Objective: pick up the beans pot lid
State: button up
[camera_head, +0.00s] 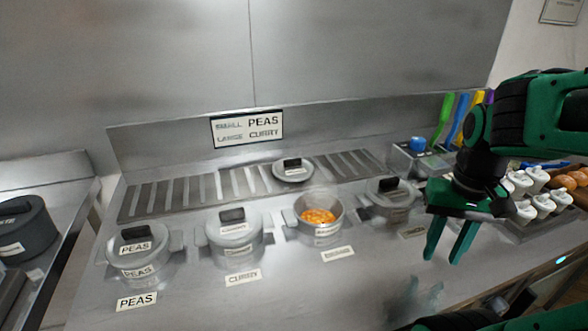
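A round grey lid with a black handle (293,170) lies on the slatted grate behind the pots. In front of it stands an open steel pot (327,228) with orange food inside; its front label is too blurred to read surely, and no lid is on it. My green gripper (443,258) hangs at the right, pointing down, its two fingers apart with nothing visible between them. It is to the right of and nearer than the loose lid, well apart from it, in front of the rightmost lidded pot (391,207).
Lidded pots labelled PEAS (139,270) and CURRY (235,252) stand at the left. The slatted grate (205,190) runs along the back wall. White containers (536,178) and colored handles (447,105) are at the right. The front counter is mostly clear.

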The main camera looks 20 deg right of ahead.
jog(key=shift+o, duration=0.5)
jog(key=shift+w+r+n, duration=0.2)
jog(key=shift+r+n, duration=0.2)
jog(key=shift+r, duration=0.45)
jog(key=w+a+r+n, duration=0.1)
jog(key=w+r+n, duration=0.35)
jog(key=w, duration=0.55)
jog(key=w+a+r+n, duration=0.25)
jog(key=w+n, duration=0.25)
jog(key=w, duration=0.5)
jog(key=n+y, duration=0.1)
jog(key=n, duration=1.3)
send_over(292, 159)
jog(key=d, duration=0.2)
jog(key=f, duration=0.3)
jog(key=shift+s+a+f, duration=0.1)
jog(key=shift+a+f, duration=0.1)
jog(key=shift+f, duration=0.15)
jog(key=shift+a+f, duration=0.2)
jog(key=shift+f, duration=0.65)
jog(key=shift+a+f, duration=0.25)
jog(key=shift+f, duration=0.65)
jog(key=shift+a+f, duration=0.2)
jog(key=shift+f, duration=0.65)
